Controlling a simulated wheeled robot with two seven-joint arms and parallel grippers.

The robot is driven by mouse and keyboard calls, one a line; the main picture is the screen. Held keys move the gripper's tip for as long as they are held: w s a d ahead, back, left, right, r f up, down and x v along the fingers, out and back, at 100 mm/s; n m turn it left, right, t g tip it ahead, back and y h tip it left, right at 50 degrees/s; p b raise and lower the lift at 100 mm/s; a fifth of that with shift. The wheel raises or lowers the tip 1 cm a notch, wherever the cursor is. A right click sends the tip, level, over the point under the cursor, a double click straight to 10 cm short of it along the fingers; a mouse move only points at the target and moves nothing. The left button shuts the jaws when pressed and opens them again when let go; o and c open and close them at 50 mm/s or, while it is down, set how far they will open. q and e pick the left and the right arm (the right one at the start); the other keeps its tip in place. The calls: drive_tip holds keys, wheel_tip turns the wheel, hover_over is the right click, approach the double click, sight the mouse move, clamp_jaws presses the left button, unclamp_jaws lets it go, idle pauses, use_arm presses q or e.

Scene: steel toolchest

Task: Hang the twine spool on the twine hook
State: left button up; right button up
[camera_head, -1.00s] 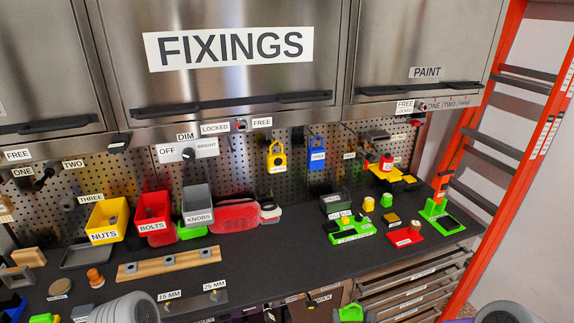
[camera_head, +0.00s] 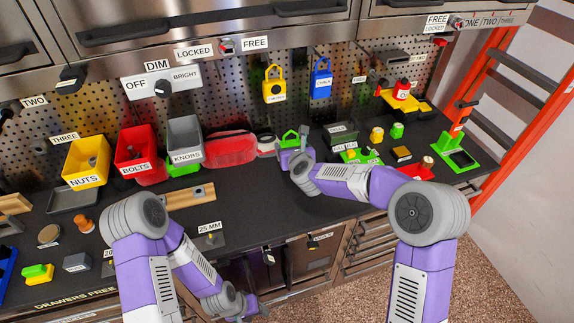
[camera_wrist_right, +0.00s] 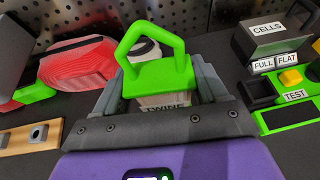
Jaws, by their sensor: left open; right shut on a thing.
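The twine spool (camera_head: 289,139) has a bright green loop-shaped handle. In the right wrist view the spool (camera_wrist_right: 160,78) sits between the fingers, with a partly covered TWINE label below the green top. My right gripper (camera_head: 291,153) is shut on it, over the back half of the counter in front of the pegboard. My left gripper (camera_head: 245,308) is open and empty, low in the head view in front of the cabinet. I cannot pick out the twine hook for certain; a small label (camera_head: 359,79) on the pegboard is too small to read.
A yellow tag (camera_head: 274,85) and a blue CHALK tag (camera_head: 321,79) hang on the pegboard (camera_head: 232,105). A red case (camera_head: 230,149) lies left of the spool. A dark CELLS box (camera_head: 341,132) and a green tester stand right of it. The counter's front middle is clear.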

drive_tip(key=shift+w+a+r, duration=0.55)
drive_tip(key=shift+w+r, duration=0.05)
drive_tip(key=shift+w, duration=0.05)
use_arm(q)
drive_tip(key=shift+w, duration=0.3)
use_arm(e)
drive_tip(key=shift+s, duration=0.1)
drive_tip(key=shift+s+f, duration=0.1)
drive_tip(key=shift+f, duration=0.1)
wheel_tip(320, 180, down, 5)
drive_tip(key=shift+f+b, duration=0.1)
drive_tip(key=shift+b, duration=0.4)
wheel_tip(320, 180, down, 4)
drive_tip(key=shift+f+b, duration=0.15)
drive_tip(key=shift+b, duration=0.5)
use_arm(q)
wheel_tip(320, 180, down, 2)
drive_tip(key=shift+f, duration=0.1)
